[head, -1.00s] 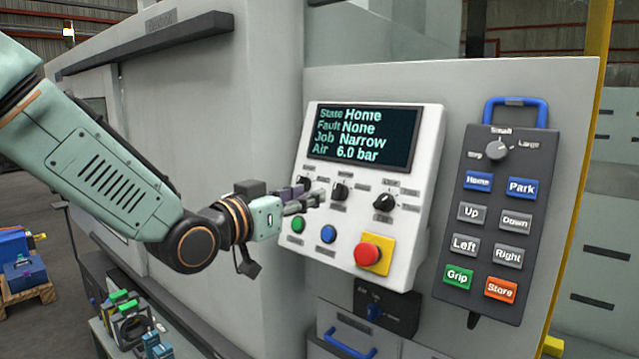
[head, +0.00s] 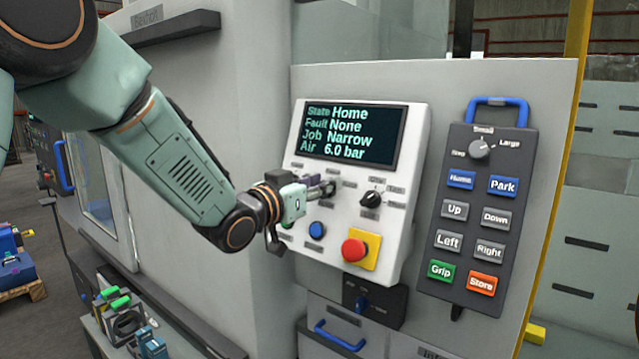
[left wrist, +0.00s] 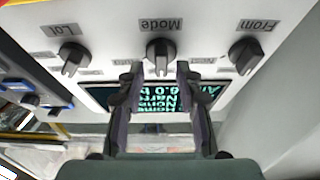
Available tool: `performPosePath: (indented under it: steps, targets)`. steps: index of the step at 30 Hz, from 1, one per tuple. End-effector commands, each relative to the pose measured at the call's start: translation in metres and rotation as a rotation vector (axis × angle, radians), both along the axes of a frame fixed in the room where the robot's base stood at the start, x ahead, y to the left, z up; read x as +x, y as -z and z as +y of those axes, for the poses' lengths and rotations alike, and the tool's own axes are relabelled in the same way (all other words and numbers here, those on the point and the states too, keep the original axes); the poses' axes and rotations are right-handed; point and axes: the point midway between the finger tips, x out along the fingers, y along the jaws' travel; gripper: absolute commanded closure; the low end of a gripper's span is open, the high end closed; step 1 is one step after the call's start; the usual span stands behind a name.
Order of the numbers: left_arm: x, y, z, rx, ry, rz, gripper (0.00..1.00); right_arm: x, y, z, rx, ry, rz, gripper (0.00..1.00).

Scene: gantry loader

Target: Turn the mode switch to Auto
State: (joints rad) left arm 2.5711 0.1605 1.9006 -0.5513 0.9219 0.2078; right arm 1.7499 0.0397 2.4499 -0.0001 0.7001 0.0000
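The mode switch is the middle black knob on the white control panel (head: 395,235). In the left wrist view, upside down, the Mode knob (left wrist: 160,52) has its pointer standing along the picture's vertical. My left gripper (left wrist: 160,70) is open, one fingertip on each side of the knob's lower end, with gaps showing. In the head view my left gripper (head: 322,190) reaches the middle knob and partly covers it. I cannot tell whether a finger touches it. The switch's position labels are too small to read. My right gripper is not in view.
The From knob (left wrist: 246,54) and Lot knob (left wrist: 73,57) flank the mode switch. Below are a blue button (head: 317,230) and a red emergency button (head: 354,250). The screen (head: 352,135) reads Home, None, Narrow, 6.0 bar. A pendant (head: 478,215) hangs at right.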

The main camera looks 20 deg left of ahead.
Motion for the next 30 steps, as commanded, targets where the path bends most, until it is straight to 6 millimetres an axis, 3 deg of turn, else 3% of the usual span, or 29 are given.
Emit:
performPosePath:
  steps: [12,30]
  targets:
    - [-0.0003,0.0005,0.0000,0.000,0.000,0.001,1.00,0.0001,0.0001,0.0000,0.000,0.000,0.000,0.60]
    - [-0.0006,0.0018,-0.0006,0.068,0.027,-0.021,1.00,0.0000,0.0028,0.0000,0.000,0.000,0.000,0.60]
